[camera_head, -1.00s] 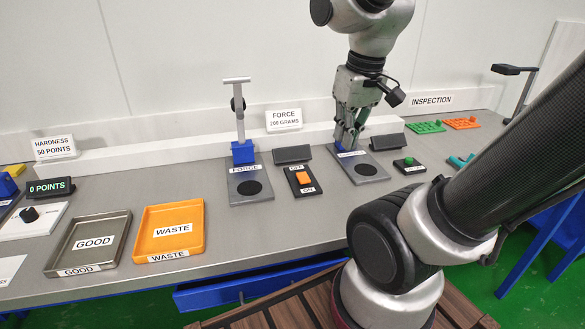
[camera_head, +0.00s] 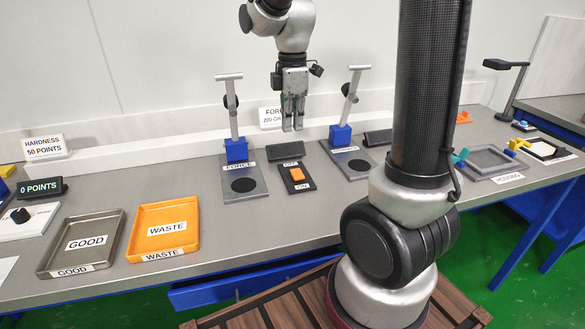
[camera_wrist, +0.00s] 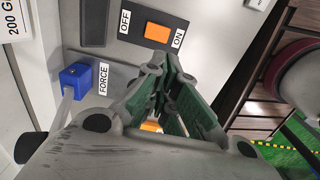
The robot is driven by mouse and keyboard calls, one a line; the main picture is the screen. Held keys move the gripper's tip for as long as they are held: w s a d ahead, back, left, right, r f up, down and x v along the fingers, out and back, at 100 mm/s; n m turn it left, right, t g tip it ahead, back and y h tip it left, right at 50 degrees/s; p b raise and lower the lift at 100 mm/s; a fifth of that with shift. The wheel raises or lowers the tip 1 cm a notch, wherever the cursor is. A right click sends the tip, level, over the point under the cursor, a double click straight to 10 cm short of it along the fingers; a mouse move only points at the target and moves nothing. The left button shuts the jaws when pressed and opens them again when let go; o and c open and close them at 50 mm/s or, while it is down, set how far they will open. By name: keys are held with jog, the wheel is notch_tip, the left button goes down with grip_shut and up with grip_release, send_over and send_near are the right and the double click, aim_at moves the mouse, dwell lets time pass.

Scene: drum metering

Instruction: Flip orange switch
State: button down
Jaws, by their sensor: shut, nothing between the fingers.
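The orange switch (camera_head: 297,174) is a small orange rocker on a black plate, between an OFF label at the back and an ON label at the front. My gripper (camera_head: 292,128) hangs pointing down above and behind the switch, apart from it, with its fingers together and empty. In the wrist view the orange switch (camera_wrist: 158,32) shows beyond the fingers, with OFF to its left and ON to its right. The gripper's fingers (camera_wrist: 158,115) cover the lower middle of that view, and a bit of orange shows between them.
Two blue-based force stands are near: one left of the switch (camera_head: 236,150), one right (camera_head: 341,135). A dark display block (camera_head: 290,152) sits behind the switch. A FORCE sign stands behind my gripper. GOOD (camera_head: 118,240) and WASTE (camera_head: 194,215) trays lie left. Bare table lies in front.

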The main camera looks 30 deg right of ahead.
aim_at(293, 181)
notch_tip(293, 181, down, 14)
dwell(0.7)
jog(key=shift+f, duration=0.25)
jog(key=shift+s, duration=0.1)
